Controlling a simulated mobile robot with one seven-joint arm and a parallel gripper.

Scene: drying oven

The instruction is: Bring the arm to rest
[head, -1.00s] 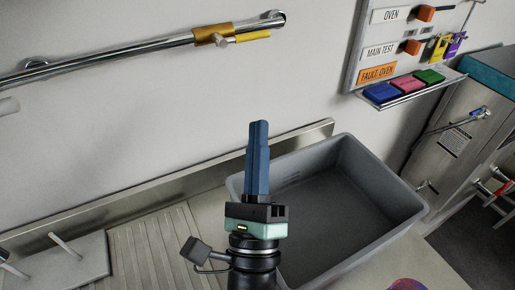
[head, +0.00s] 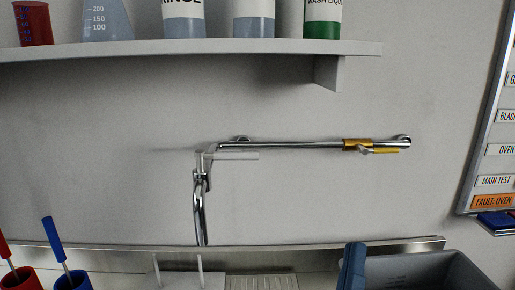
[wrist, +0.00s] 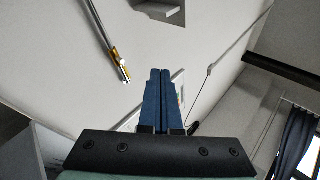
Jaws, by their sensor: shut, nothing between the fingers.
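My gripper (head: 354,265) shows at the bottom edge of the head view, with only its blue fingers in sight, pointing up in front of the grey basin. In the wrist view my gripper (wrist: 161,84) shows its two blue fingers side by side, shut with nothing between them. The rest of my arm is below the head view. The fingers look clear of the wall and the rail.
A grey basin (head: 462,270) stands at lower right. A chrome rail (head: 300,145) with a yellow-handled valve (head: 370,147) runs along the wall. A shelf (head: 225,50) with bottles is above. A labelled board (head: 490,150) hangs at right. Red (head: 18,278) and blue (head: 72,281) cups stand at lower left.

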